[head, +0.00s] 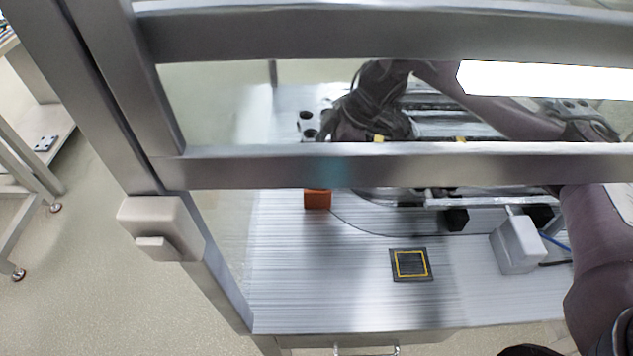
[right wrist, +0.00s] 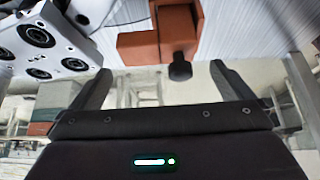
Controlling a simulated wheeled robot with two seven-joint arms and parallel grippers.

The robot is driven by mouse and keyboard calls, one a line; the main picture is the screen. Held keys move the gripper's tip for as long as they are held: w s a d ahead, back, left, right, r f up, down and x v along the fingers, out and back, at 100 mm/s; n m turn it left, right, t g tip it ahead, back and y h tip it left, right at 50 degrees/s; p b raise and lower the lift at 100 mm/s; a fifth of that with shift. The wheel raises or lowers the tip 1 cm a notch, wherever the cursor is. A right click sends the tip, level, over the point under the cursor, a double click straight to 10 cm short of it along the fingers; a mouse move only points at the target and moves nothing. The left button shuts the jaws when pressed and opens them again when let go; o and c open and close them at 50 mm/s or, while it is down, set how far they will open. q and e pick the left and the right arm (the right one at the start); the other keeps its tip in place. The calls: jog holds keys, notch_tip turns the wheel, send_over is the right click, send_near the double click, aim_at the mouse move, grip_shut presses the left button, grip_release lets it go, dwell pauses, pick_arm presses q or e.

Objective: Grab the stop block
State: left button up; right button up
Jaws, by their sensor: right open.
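The stop block is an orange-brown block (head: 317,198) standing on the metal table behind the frame's lower crossbar; its upper part is hidden by the bar. In the right wrist view the stop block (right wrist: 145,47) shows as an L-shaped body with a black knob (right wrist: 180,70). My right gripper (right wrist: 160,72) is open and empty, its two fingers apart, with the knob in view between the fingertips. They do not visibly touch. In the head view my right arm reaches across behind the frame, and its fingers are hidden. My left gripper is not in view.
A metal frame (head: 400,168) with crossbars stands before the table (head: 300,290). A white part with dark round holes (right wrist: 40,45) is near the left finger. A black pad with a yellow square (head: 411,265) and a white box (head: 516,244) are on the table.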

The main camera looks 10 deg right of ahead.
jog(key=x, duration=0.2)
jog(key=shift+w+a+f, duration=0.15)
jog(key=shift+a+f, duration=0.05)
jog(key=shift+f, duration=0.05)
jog(key=shift+a+f, duration=0.1)
jog(key=shift+f, duration=0.1)
jog(key=c, duration=1)
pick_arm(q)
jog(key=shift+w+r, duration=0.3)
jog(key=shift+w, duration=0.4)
pick_arm(e)
jog(key=shift+w+r, duration=0.1)
jog(key=c, duration=1)
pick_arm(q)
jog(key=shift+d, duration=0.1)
pick_arm(e)
jog(key=shift+o, duration=0.2)
